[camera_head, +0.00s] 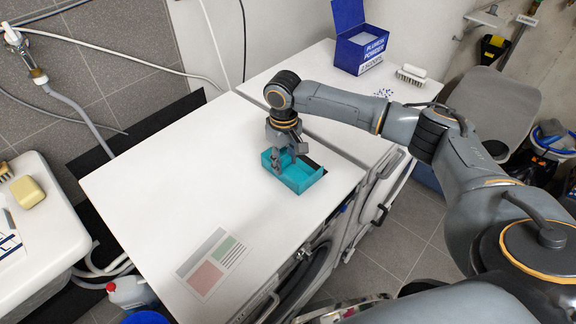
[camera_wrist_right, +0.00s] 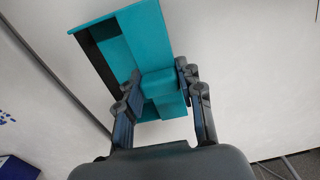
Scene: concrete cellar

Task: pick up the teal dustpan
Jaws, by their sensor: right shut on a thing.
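The teal dustpan (camera_head: 306,180) is at the front right part of the near white machine top (camera_head: 190,170). My right gripper (camera_head: 286,160) comes down over it from above and is shut on it. In the right wrist view the dustpan (camera_wrist_right: 150,35) lies between the fingers of my right gripper (camera_wrist_right: 160,92), which close on its narrower part from both sides. Its wide part with a dark edge points away from the gripper. I cannot tell whether the dustpan touches the top or is just above it. My left gripper is not in view.
A blue powder box (camera_head: 358,45) and a white brush (camera_head: 411,75) stand on the far machine top. A printed sheet (camera_head: 214,264) lies at the near end. A sink (camera_head: 40,235) with a yellow sponge (camera_head: 27,192) is at left. The near top is otherwise clear.

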